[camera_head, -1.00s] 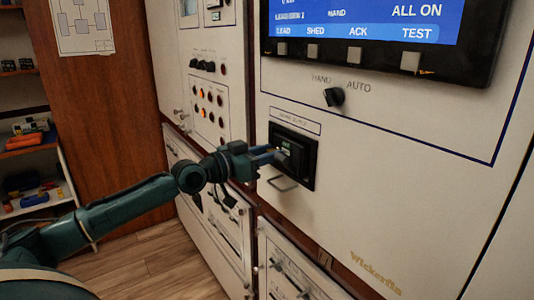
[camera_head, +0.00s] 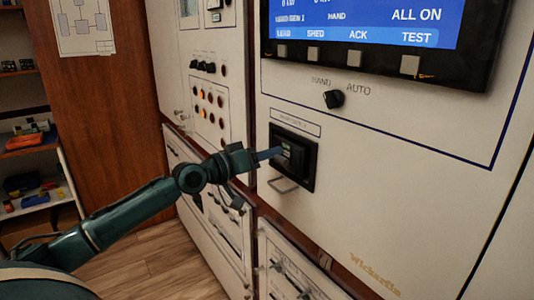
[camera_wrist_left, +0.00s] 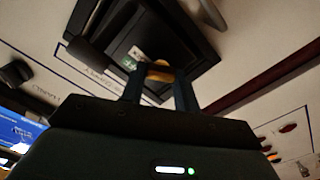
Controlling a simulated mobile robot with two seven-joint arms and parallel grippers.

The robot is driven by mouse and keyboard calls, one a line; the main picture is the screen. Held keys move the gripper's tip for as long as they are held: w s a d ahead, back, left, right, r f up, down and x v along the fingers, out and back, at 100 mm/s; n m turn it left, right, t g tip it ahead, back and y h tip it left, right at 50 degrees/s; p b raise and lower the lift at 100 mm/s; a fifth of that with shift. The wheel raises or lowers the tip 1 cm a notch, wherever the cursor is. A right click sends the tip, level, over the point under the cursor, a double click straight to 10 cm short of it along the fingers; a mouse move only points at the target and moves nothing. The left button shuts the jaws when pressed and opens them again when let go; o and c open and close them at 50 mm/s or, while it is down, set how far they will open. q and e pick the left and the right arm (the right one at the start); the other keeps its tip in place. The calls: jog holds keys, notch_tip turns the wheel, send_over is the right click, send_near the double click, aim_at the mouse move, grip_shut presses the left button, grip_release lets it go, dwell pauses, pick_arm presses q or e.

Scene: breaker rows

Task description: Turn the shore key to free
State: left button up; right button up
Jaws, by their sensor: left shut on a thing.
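The shore supply unit is a black recessed box (camera_head: 305,158) under a small label plate (camera_head: 296,122) on the cream panel. It has a small green-and-white label on its face. My left gripper (camera_head: 275,153) reaches it from the left, its fingers at the front of the box. In the left wrist view the fingers (camera_wrist_left: 158,92) are shut on a brass-coloured key (camera_wrist_left: 158,74) at the black box (camera_wrist_left: 165,40). The fingers hide much of the key, and I cannot read its position. My right gripper is in neither view.
A metal loop handle (camera_head: 283,185) sticks out just below the box. A black HAND/AUTO knob (camera_head: 333,98) and a blue display (camera_head: 365,25) are above. Lower panels (camera_head: 290,270) carry more handles. Open floor (camera_head: 150,265) lies at the lower left.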

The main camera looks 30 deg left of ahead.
pick_arm(q)
jog(key=shift+a+f+n+p, duration=0.1)
jog(key=shift+n+p, duration=1.4)
jog(key=shift+n, duration=1.5)
jog(key=shift+a+f+n+p, duration=0.1)
jog(key=shift+n+p, duration=1.35)
jog(key=shift+n, duration=1.55)
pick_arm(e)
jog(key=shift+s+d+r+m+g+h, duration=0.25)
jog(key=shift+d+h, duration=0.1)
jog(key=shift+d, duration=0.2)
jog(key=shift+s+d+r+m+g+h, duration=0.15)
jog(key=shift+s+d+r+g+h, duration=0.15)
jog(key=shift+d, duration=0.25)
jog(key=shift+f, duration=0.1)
pick_arm(q)
jog(key=o, duration=0.7)
